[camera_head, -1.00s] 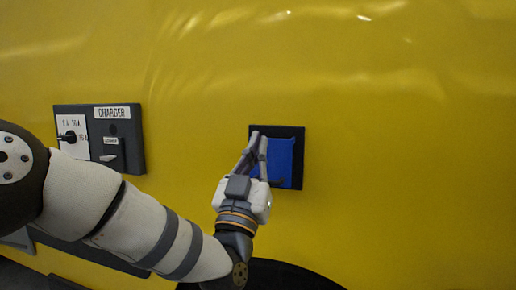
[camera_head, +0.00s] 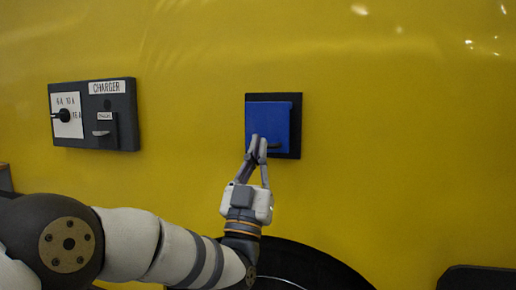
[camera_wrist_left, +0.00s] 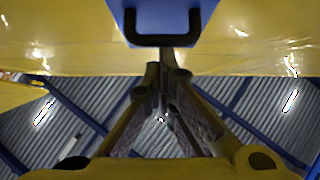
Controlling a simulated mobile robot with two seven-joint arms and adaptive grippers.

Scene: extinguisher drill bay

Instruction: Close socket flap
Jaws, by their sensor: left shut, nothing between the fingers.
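The blue socket flap (camera_head: 269,120) lies over its black backing plate (camera_head: 294,98) on the yellow wall. It looks down over the socket; whether it sits fully flush I cannot tell. A dark handle shows at its lower edge, and in the left wrist view the handle (camera_wrist_left: 162,40) stands out from the blue flap (camera_wrist_left: 208,12). My left gripper (camera_head: 258,146) is shut and empty, its fingertips in front of the flap's lower left part. In the wrist view the left fingertips (camera_wrist_left: 164,72) are just below the handle; contact is unclear. My right gripper is not in view.
A black charger panel (camera_head: 128,115) with a white dial plate and a small lever is on the wall at the left. The wall (camera_head: 400,130) right of the flap is clear. A dark rounded shape lies below my left gripper.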

